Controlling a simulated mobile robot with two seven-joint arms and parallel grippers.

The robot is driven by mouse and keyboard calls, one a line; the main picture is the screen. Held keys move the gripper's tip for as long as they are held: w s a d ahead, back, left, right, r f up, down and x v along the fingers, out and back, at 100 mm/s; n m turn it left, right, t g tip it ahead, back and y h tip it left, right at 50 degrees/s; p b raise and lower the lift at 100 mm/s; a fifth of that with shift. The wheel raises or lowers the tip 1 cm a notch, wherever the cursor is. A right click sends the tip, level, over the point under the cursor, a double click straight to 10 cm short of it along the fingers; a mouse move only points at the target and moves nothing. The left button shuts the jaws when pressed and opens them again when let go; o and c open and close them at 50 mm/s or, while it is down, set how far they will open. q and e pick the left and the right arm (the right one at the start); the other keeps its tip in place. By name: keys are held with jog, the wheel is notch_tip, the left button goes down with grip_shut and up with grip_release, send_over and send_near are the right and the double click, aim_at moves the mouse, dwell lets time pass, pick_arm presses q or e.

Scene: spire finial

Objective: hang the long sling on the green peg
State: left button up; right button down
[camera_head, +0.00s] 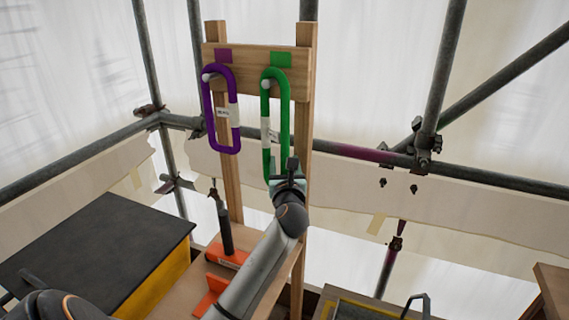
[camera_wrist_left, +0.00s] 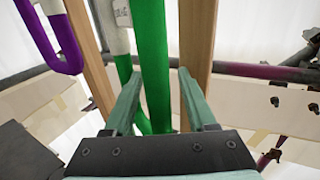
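The long green sling (camera_head: 284,120), a loop with a pale labelled section, hangs upright at the green peg (camera_head: 267,84), below a green patch on the wooden rack. My left gripper (camera_head: 287,172) is at the sling's lower end. In the left wrist view, the fingers of my left gripper (camera_wrist_left: 160,75) are spread, with the green sling (camera_wrist_left: 153,60) between them and gaps on both sides. A shorter purple sling (camera_head: 208,115) hangs from the left peg (camera_head: 208,77), below a purple patch. The gripper hides the green sling's bottom. My right gripper is not in view.
The wooden rack (camera_head: 232,185) stands before scaffold tubes (camera_head: 445,65) and white sheeting. A black-topped yellow box (camera_head: 100,250) is at lower left. An orange-based post (camera_head: 226,235) stands near my left arm. Free air lies right of the rack.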

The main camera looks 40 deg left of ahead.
pick_arm(q)
jog(key=shift+f, duration=0.1)
jog(key=v, duration=1.3)
jog(key=s+d+f+n+h, duration=0.1)
jog(key=d+f+n+h, duration=0.2)
jog(key=f, duration=0.4)
jog(key=s+d+f+n+g+h, duration=0.1)
jog(key=s+d+f+n+h, duration=0.2)
jog(key=f, duration=0.5)
jog(key=d+f+n+h, duration=0.3)
jog(key=d+f+h, duration=0.1)
jog(key=f, duration=0.3)
jog(key=s+d+f+n+g+h, duration=0.1)
jog(key=s+d+f+n, duration=0.2)
jog(key=s+f+n, duration=0.1)
jog(key=s+d+f+n+g+h, duration=0.1)
jog(key=s+d+f+n+h, duration=0.1)
jog(key=s+n, duration=0.4)
jog(key=s+d+f+n+h, duration=0.2)
jog(key=s+d+f+n, duration=0.2)
jog(key=s+f+n, duration=0.1)
notch_tip(320, 180, down, 2)
jog(key=shift+s+d+f+n+g, duration=0.1)
jog(key=shift+s+d+n+g, duration=0.1)
jog(key=shift+n+g, duration=0.3)
